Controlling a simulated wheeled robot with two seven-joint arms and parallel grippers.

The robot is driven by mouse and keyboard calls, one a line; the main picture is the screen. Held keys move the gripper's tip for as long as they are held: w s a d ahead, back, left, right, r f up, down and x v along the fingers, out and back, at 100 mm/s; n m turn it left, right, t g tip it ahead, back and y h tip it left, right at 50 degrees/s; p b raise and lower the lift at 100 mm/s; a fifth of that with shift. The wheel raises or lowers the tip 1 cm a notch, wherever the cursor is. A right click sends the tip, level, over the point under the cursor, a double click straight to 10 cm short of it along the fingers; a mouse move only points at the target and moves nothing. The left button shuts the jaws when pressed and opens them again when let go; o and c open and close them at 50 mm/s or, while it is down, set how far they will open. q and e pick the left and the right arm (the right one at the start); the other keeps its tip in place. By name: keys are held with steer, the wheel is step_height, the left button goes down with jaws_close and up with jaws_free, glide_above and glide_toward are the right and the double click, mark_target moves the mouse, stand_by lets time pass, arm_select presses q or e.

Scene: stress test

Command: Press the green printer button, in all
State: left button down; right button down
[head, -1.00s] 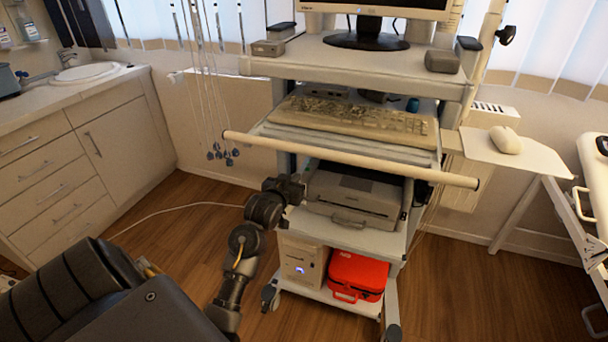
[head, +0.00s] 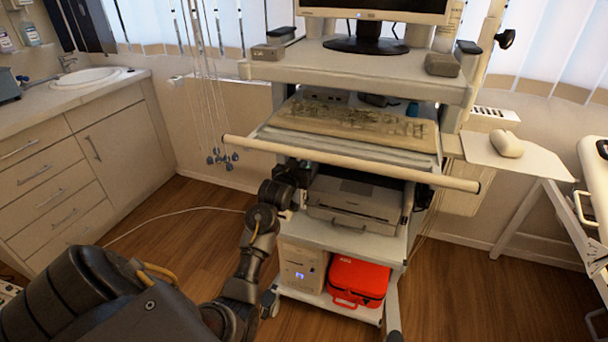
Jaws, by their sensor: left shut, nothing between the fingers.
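The grey printer (head: 352,203) stands on the middle shelf of the white cart, under the keyboard shelf. I cannot make out a green button on it; the printer's left end is partly hidden by my arm and the shelf rail. My left gripper (head: 306,174) is shut and empty at the printer's upper left, just under the rail. I cannot tell whether it touches the printer. My right gripper is not in view.
The cart's front rail (head: 350,162) crosses just above the printer. A keyboard (head: 350,122) lies on the shelf above. A white computer (head: 302,268) and a red case (head: 357,281) stand on the bottom shelf. Thin cords (head: 212,110) hang at the left.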

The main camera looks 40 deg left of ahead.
arm_select(q)
steer(key=shift+x, duration=1)
step_height(320, 180, down, 3)
steer(key=shift+r, duration=0.2)
steer(key=shift+f, duration=0.75)
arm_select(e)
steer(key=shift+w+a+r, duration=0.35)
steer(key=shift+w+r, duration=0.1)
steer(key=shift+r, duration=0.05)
